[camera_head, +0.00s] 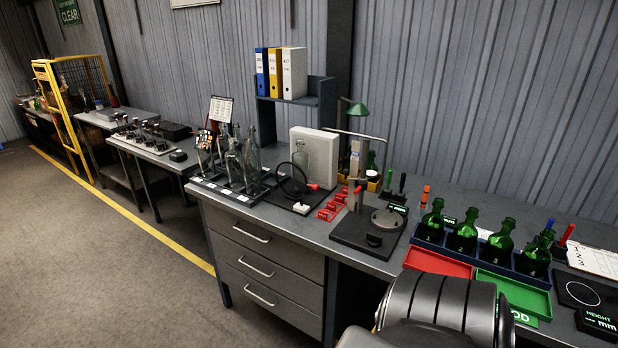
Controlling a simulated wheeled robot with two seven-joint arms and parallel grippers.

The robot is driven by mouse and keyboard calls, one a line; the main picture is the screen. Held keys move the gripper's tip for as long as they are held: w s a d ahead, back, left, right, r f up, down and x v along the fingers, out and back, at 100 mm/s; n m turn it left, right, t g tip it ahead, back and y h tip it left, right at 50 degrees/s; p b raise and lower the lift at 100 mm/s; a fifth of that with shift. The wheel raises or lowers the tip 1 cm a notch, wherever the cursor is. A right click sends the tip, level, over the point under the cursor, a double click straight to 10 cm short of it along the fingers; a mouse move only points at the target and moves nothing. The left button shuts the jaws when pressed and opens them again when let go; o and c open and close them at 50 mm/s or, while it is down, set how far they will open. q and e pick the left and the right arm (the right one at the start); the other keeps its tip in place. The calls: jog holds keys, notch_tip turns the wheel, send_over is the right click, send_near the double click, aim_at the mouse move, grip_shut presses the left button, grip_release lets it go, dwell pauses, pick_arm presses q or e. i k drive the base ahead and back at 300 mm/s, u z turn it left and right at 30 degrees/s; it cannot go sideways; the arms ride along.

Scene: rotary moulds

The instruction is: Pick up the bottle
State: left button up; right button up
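Several green glass bottles stand upright in a dark blue rack at the right of the bench. They include a left one (432,224), a middle one (463,237), another (498,247) and a right one (537,258). Several clear bottles (252,158) stand in a dark rack further left. I cannot tell which bottle the task means. Neither gripper is in view. Only a dark rounded part of mine shows at the bottom, covering some of the bench's front.
A red tray (436,263) and a green tray (521,297) lie before the blue rack. A black gauge stand (370,233) is left of them. A height display (597,324) and a clipboard (594,260) are at right. Open floor (120,260) lies left of the drawers.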

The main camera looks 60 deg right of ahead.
aim_at(300, 157)
jog(key=z, duration=1.35)
